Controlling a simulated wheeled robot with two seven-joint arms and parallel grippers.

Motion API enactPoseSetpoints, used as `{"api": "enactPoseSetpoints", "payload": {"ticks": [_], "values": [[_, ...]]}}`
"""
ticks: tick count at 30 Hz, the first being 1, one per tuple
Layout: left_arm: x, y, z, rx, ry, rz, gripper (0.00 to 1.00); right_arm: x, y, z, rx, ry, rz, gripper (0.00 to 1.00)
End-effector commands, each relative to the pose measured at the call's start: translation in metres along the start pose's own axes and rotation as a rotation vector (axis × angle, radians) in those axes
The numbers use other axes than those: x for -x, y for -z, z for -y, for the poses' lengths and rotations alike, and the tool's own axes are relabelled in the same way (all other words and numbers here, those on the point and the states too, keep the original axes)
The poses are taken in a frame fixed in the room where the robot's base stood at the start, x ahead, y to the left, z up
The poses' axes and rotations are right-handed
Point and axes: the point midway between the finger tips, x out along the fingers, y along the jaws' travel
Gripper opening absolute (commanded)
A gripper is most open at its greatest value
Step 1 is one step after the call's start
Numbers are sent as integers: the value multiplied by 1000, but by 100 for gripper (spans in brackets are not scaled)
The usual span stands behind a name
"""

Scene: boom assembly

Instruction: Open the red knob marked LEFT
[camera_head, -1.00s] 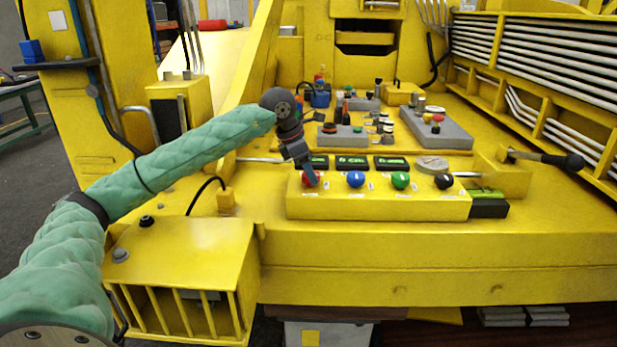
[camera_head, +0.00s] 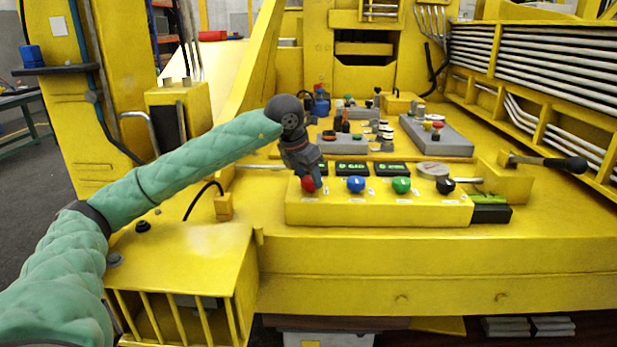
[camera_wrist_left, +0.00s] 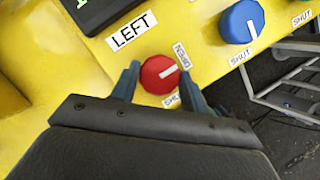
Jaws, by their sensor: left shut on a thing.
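The red knob (camera_wrist_left: 158,76) sits on the yellow panel by a LEFT label (camera_wrist_left: 132,30). My left gripper (camera_wrist_left: 157,88) has one finger on each side of it and is shut on it. In the wrist view the knob's white line points right and slightly up, nearer the OPEN label (camera_wrist_left: 181,55) than the partly hidden SHUT label (camera_wrist_left: 171,101). In the head view the red knob (camera_head: 309,184) is at the left end of the yellow box (camera_head: 380,212), with my left gripper (camera_head: 308,180) over it from above. My right gripper is not in view.
A blue knob (camera_head: 356,184), a green knob (camera_head: 401,185) and a black knob (camera_head: 444,185) stand to the right in the same row. Small green displays (camera_head: 352,168) lie behind. A black-handled lever (camera_head: 565,164) is at the right.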

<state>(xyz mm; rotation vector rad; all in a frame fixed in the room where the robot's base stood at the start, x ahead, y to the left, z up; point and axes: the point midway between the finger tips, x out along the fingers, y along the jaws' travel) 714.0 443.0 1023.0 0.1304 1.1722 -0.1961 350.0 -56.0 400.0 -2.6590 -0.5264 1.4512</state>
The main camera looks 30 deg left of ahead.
Motion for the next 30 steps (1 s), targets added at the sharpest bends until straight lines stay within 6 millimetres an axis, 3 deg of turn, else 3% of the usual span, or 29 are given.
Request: {"api": "enactPoseSetpoints", "payload": {"ticks": [10, 11, 14, 24, 30], "values": [[0, 0, 0, 3, -2, 0, 22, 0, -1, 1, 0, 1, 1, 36], [0, 0, 0, 3, -2, 0, 47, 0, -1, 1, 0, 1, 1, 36], [0, 0, 0, 3, -2, -1, 66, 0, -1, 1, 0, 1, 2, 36], [2, 0, 0, 2, -1, 0, 66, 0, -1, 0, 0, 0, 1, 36], [26, 0, 0, 2, -2, 2, 66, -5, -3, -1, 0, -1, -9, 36]]}}
